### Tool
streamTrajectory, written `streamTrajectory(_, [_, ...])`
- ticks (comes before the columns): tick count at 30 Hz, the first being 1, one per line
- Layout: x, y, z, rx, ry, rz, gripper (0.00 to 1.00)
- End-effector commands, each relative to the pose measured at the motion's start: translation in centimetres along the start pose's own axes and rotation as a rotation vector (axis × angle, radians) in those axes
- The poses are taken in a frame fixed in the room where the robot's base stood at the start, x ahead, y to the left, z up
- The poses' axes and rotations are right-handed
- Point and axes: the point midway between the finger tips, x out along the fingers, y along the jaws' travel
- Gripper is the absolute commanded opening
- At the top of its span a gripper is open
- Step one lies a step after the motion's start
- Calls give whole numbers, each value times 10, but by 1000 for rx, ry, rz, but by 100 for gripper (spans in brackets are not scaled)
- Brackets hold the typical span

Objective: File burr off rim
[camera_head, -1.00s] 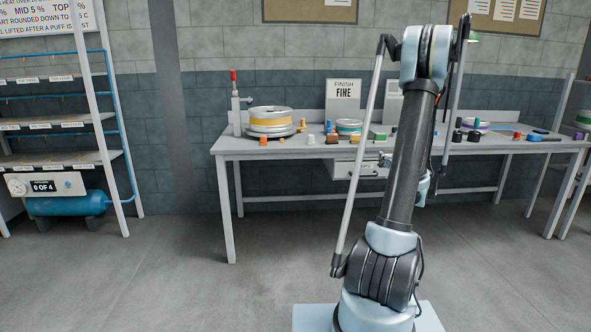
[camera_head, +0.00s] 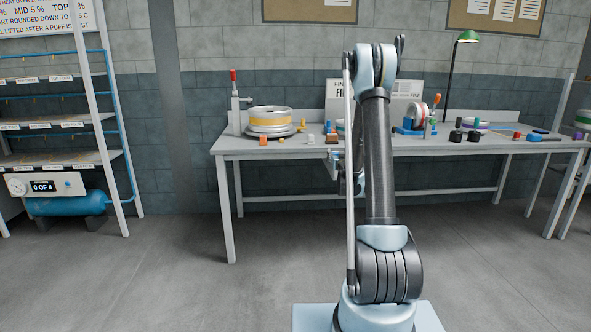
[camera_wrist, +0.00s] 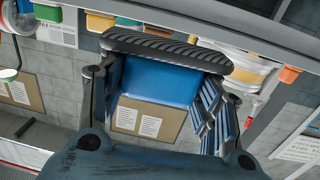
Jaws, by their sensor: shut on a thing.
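My gripper shows in the head view (camera_head: 338,165), partly hidden behind my arm, near the table's front edge. In the wrist view my gripper (camera_wrist: 160,95) is shut on a blue block (camera_wrist: 160,82) with a dark ridged strip along one edge, which looks like the file. A wheel with a red band (camera_head: 415,116) stands upright in a blue holder (camera_head: 405,131) on the table, right of my arm. Part of its rim also shows at the top left of the wrist view (camera_wrist: 8,20). No burr can be made out at this size.
The grey table (camera_head: 235,146) carries a yellow-banded wheel (camera_head: 270,116), a red-handled post (camera_head: 234,100), an orange block (camera_head: 263,141), black knobs (camera_head: 456,136) and a purple-banded wheel (camera_head: 478,126). A green lamp (camera_head: 467,36) stands behind. A rack (camera_head: 100,120) is at left.

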Motion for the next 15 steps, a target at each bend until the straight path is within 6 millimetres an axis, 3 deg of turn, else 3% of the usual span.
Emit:
streamTrajectory(3, [14,-23,3,-1,-3,5,34])
streamTrajectory(15, [12,-21,2,0,0,10,34])
